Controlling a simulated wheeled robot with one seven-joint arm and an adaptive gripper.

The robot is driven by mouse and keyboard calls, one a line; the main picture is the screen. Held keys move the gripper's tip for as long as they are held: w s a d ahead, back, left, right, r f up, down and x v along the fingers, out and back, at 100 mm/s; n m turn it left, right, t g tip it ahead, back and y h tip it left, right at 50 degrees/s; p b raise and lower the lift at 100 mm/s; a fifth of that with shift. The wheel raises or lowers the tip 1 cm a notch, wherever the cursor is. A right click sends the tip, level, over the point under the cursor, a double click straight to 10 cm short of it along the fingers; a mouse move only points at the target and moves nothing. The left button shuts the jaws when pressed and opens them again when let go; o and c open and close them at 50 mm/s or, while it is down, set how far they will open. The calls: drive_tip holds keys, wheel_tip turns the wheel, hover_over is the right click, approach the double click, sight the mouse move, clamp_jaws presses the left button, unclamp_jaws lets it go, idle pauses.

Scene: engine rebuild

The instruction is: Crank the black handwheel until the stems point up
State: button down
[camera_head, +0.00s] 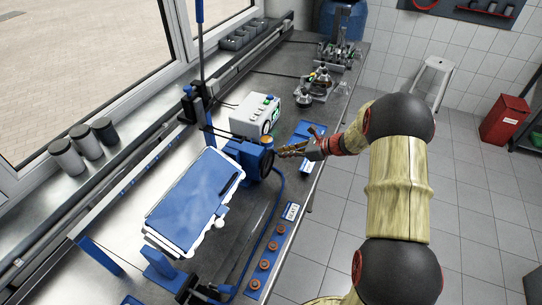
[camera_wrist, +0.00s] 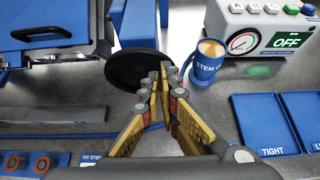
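The black handwheel (camera_wrist: 132,69) is a dark round disc on the near side of the blue stand, left of my fingertips in the wrist view. In the head view, the handwheel (camera_head: 267,163) faces my gripper. My gripper (camera_wrist: 163,80) reaches to the wheel's right edge, its gold fingers close together at the tips. In the head view, my gripper (camera_head: 285,151) is right beside the wheel. A crank knob is not visible, and whether anything is between the tips is unclear. The blue-covered engine head (camera_head: 195,200) lies tilted on the stand; its stems are not clearly seen.
A blue cup (camera_wrist: 207,60) labelled STEM stands right of my fingertips. A gauge box (camera_wrist: 265,28) reading OFF stands behind it. A blue tray (camera_wrist: 265,125) marked TIGHT lies at right. A blue strip with orange-brown parts (camera_head: 265,264) lies along the bench's front edge.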

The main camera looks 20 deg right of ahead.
drive_tip(key=shift+w+d, duration=0.25)
drive_tip(key=shift+w+d+f, duration=0.25)
drive_tip(key=shift+f, duration=0.1)
idle(0.3)
drive_tip(key=shift+f+b, duration=0.35)
drive_tip(key=shift+f, duration=0.05)
drive_tip(key=shift+w+d+f, duration=0.1)
